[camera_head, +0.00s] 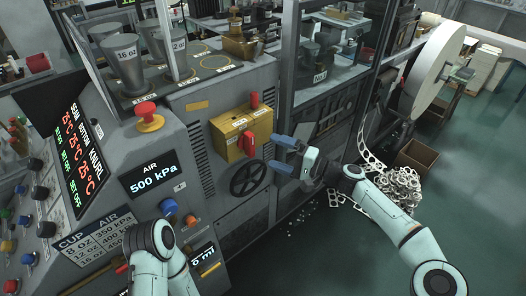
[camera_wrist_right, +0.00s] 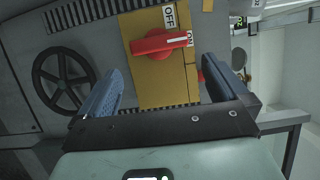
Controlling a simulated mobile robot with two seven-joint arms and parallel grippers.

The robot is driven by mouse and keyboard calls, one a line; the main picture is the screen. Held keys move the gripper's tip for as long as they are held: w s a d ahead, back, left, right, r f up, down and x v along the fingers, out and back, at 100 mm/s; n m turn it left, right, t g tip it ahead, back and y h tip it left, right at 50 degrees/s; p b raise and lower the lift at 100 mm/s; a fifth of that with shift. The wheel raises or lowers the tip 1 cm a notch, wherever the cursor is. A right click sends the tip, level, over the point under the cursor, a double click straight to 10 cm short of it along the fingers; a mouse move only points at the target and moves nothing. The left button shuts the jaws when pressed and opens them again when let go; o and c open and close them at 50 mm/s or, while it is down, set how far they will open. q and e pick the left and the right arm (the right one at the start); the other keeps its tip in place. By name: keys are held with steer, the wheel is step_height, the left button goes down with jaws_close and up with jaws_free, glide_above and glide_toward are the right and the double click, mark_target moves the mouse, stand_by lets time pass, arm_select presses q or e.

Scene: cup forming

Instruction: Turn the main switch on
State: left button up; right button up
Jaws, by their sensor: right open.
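The main switch is a red rotary handle (camera_head: 247,144) on a yellow box (camera_head: 262,128) fixed to the grey machine. In the right wrist view, the red handle (camera_wrist_right: 160,43) sits on the yellow box (camera_wrist_right: 160,85) with OFF and ON labels beside it. The white line on the handle points at ON. My right gripper (camera_head: 283,155) is open and empty, to the right of the box and apart from it. In the wrist view its fingers (camera_wrist_right: 164,68) stand apart below the handle. My left arm shows at the bottom; its gripper is not visible.
A black handwheel (camera_head: 248,178) is below the yellow box. A red emergency button (camera_head: 148,112) and a control panel with displays (camera_head: 152,180) are to the left. Paper scrap (camera_head: 400,188) and a cardboard box (camera_head: 418,158) lie on the floor at right. Open floor is at lower right.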

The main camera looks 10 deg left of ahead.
arm_select(q)
steer(key=shift+s+f+b, duration=0.25)
steer(key=shift+f+b, duration=0.2)
steer(key=shift+f, duration=0.25)
arm_select(e)
steer(key=v, duration=0.6)
steer(key=shift+d, duration=0.2)
